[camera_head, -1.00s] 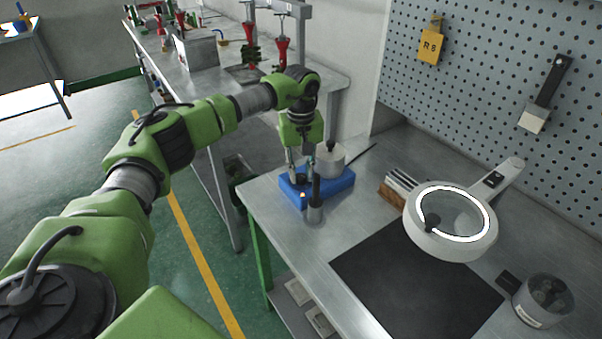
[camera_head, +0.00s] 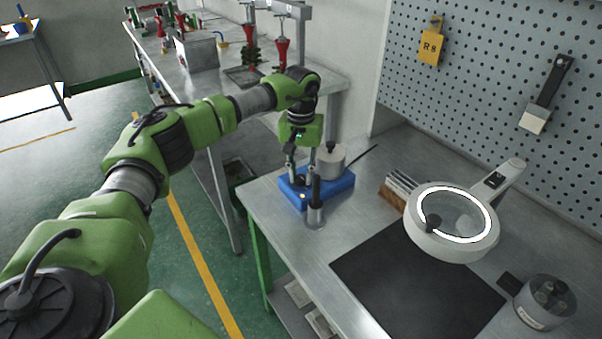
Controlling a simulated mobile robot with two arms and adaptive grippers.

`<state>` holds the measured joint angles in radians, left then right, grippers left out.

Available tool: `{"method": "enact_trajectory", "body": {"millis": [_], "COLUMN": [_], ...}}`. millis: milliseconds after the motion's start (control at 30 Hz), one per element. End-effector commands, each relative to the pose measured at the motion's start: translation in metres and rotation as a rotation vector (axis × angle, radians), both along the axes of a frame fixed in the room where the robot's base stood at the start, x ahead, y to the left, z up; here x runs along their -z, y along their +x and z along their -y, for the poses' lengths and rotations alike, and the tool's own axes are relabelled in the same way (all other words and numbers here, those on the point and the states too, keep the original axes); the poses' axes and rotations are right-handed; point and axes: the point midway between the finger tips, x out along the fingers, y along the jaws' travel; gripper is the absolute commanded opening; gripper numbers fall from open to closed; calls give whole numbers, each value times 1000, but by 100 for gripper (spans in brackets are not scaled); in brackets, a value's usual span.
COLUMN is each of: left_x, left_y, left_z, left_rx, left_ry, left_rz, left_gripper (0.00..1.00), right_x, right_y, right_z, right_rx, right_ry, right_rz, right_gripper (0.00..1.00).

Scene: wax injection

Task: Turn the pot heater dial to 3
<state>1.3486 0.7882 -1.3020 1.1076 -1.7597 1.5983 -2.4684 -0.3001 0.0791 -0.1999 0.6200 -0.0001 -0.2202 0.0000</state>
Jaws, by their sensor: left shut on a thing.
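The pot heater (camera_head: 342,187) is a blue box at the left end of the near workbench. A grey metal pot (camera_head: 331,161) with a dark lid knob stands on it. My left gripper (camera_head: 301,179) points down over the heater's front left part, left of the pot. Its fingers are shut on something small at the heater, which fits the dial. The dial and its markings are hidden or too small to read. A small orange light shows on the heater's front. My right gripper is not in view.
A dark-handled tool in a metal holder (camera_head: 316,215) stands close in front of the heater. A pegboard (camera_head: 485,75) rises behind.

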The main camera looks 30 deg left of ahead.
Motion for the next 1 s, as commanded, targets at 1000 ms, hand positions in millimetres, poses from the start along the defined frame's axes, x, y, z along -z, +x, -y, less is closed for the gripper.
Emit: {"method": "enact_trajectory", "body": {"millis": [1000], "left_x": [-61], "left_y": [1], "left_z": [0], "left_rx": [0], "left_ry": [-2], "left_rz": [4], "left_gripper": [38], "right_x": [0], "right_y": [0], "right_z": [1], "right_rx": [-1], "right_ry": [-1], "right_rz": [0], "right_gripper": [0]}}
